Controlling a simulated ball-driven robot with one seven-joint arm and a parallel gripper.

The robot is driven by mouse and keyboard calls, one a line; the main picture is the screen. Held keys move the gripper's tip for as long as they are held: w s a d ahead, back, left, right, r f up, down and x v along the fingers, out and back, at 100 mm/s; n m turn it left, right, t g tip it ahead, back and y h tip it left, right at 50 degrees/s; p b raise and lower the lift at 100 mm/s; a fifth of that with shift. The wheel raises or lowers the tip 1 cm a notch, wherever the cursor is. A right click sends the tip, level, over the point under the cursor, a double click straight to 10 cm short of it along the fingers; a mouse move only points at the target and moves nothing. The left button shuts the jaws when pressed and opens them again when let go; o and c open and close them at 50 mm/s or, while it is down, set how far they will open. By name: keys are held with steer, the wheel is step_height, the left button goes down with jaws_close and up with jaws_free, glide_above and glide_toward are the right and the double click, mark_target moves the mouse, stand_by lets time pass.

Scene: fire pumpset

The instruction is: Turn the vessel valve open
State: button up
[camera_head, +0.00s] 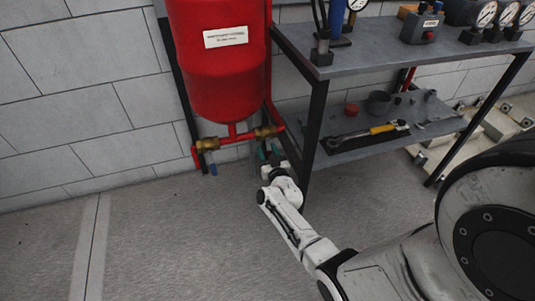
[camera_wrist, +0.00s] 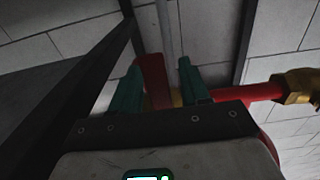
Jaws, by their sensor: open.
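The red vessel (camera_head: 213,65) with a white label hangs against the wall. Brass fittings sit on the red pipe under it: a left one (camera_head: 206,144) with a blue lever (camera_head: 211,164) hanging down, and a right one (camera_head: 266,132). I cannot tell which is the vessel valve. My gripper (camera_head: 268,153) is low, just below the right fitting, with its teal fingers pointing up. Contact is unclear.
A grey shelf unit (camera_head: 390,57) stands close to the right of my gripper, its dark front leg (camera_head: 316,125) beside my wrist. Tools and gauges lie on it. The floor (camera_head: 150,240) to the left is clear.

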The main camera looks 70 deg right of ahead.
jaws_close()
stand_by(0.5)
